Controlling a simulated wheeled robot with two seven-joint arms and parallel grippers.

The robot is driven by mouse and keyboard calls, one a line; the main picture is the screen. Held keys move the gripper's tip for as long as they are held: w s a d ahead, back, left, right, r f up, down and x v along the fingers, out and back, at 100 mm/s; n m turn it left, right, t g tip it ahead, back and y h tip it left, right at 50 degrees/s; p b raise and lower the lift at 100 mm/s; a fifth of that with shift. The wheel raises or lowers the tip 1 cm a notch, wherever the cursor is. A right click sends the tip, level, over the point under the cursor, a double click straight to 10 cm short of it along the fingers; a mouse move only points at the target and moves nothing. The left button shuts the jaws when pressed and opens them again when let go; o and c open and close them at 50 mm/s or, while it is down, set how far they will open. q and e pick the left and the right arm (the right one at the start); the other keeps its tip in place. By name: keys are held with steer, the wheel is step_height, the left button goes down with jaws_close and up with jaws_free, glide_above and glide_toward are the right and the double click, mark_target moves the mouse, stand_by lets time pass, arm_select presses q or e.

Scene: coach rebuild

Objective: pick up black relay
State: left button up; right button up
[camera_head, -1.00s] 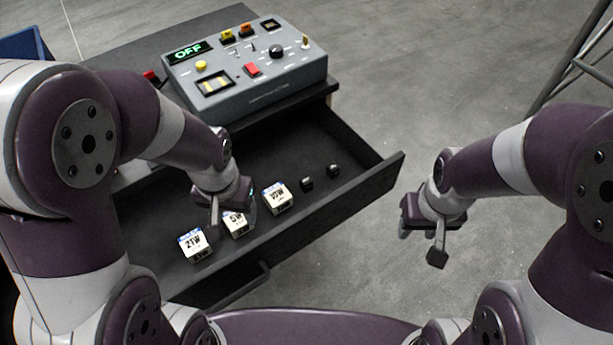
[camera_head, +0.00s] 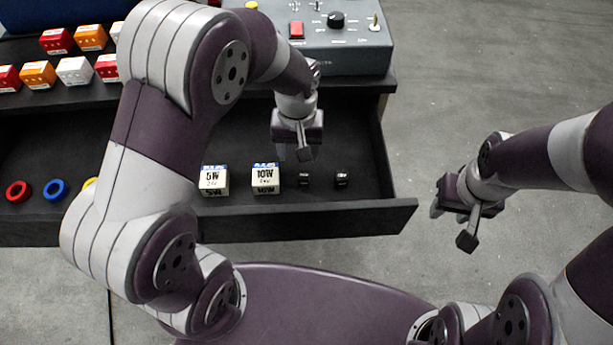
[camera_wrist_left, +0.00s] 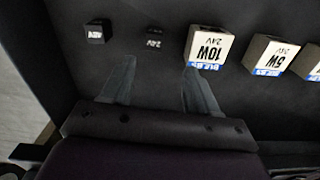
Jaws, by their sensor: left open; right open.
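Two small black relays lie in the open drawer. One black relay (camera_head: 304,179) is beside the 10W box, and another black relay (camera_head: 341,179) is to its right. In the left wrist view they show as a black relay marked 24V (camera_wrist_left: 155,39) and one marked 48V (camera_wrist_left: 97,32). My left gripper (camera_head: 296,152) is open and empty over the drawer, behind the nearer-left relay. In the wrist view its fingers (camera_wrist_left: 158,82) point toward the 24V relay and the 10W box, apart from both. My right gripper (camera_head: 452,226) is open and empty, right of the drawer above the floor.
A 10W box (camera_head: 265,178) and a 5W box (camera_head: 214,180) stand left of the relays. The drawer's front wall (camera_head: 310,222) and a grey control panel (camera_head: 350,55) bound the space. Coloured blocks (camera_head: 73,71) and rings (camera_head: 54,190) are at left.

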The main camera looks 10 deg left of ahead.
mark_target(304, 173)
arm_select(q)
steer(key=f, duration=0.3)
steer(key=f+b, duration=0.1)
steer(key=f, duration=0.2)
steer(key=d+f, duration=0.1)
steer(key=f, duration=0.2)
steer(key=shift+d+f, duration=0.1)
steer(key=c, duration=1)
